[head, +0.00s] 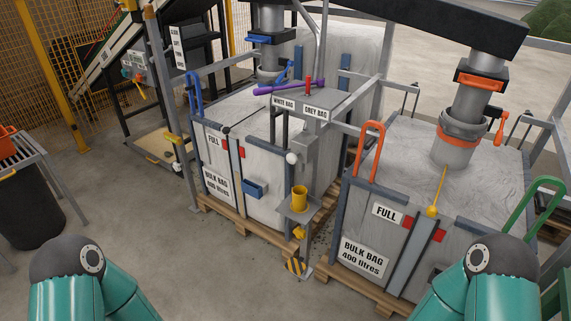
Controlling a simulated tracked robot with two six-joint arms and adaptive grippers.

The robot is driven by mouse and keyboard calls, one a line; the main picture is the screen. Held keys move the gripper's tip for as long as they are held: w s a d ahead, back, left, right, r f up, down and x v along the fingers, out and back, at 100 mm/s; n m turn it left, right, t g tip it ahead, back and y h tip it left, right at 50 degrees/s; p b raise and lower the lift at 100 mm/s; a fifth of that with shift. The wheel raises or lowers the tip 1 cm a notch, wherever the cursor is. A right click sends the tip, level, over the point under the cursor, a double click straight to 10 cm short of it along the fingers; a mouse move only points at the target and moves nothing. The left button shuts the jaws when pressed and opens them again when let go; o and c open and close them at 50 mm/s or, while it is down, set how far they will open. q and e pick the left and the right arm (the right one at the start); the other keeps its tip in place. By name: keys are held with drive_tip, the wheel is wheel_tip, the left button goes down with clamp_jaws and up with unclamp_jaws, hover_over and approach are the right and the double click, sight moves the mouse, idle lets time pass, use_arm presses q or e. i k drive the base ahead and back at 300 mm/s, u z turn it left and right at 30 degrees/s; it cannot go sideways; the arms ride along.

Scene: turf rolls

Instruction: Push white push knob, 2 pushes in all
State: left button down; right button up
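A round white knob (291,158) sticks out at the front of the grey post, below the control box and beside the left bulk bag. It looks like the white push knob; nothing covers it. A second small white round thing (176,167) sits low near the yellow-marked post at the left; it is too small to tell what it is. Only teal arm links of mine show at the bottom left and bottom right. Neither gripper is in view, and nothing of mine touches the knob.
A control box (303,97) labelled WHITE BAG and GREY BAG carries a purple lever (290,87) and a red one. Two bulk bags marked FULL stand on pallets. A yellow cup (299,197) stands on a small shelf below the knob. Bare floor lies in front.

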sight(291, 158)
drive_tip(key=z, duration=0.05)
drive_tip(key=i, duration=1)
drive_tip(key=u, duration=0.1)
